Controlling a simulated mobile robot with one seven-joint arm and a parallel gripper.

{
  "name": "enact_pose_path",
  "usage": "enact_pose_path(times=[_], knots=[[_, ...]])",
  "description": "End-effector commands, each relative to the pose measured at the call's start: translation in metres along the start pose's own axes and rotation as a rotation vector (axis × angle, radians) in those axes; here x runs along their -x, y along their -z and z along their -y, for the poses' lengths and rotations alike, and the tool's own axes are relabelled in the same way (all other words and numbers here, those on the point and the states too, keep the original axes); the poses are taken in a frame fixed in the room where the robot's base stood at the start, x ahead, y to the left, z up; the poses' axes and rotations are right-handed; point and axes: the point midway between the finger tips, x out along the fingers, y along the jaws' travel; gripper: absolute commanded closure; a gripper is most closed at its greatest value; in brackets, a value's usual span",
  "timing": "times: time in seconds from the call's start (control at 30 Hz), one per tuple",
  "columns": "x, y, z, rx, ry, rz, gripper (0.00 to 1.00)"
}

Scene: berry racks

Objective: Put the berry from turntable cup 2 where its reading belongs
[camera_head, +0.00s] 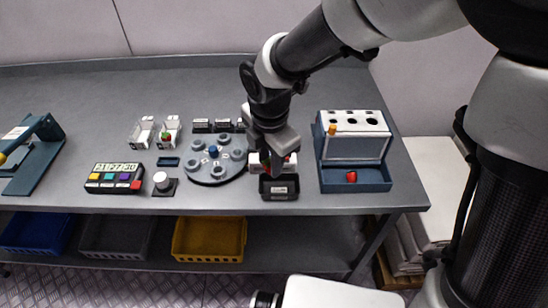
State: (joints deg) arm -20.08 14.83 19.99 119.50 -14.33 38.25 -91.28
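The round grey turntable (230,172) stands mid-table with several cups around a blue centre knob (213,150). The cup numbers are too small to read surely, and I cannot make out a berry in the cups. My gripper (272,172) points down just right of the turntable, over a white device (255,167) and behind a small black bin (279,196) with a pale label. A small red spot (287,158) shows beside the fingers; I cannot tell whether it is a berry or held. My arm hides the area behind it.
A display with coloured buttons (115,177) and a white knob (161,180) are left. A holed rack (355,148) stands right, a red berry (351,176) in its blue tray (375,186).

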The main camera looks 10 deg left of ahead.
Motion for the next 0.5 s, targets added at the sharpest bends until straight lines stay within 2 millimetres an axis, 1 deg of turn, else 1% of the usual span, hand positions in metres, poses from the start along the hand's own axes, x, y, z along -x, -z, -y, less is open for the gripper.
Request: enact_pose_path(times=[0.5], knots=[[-0.044, 0.004, 0.007, 0.0, 0.002, -0.001, 0.78]])
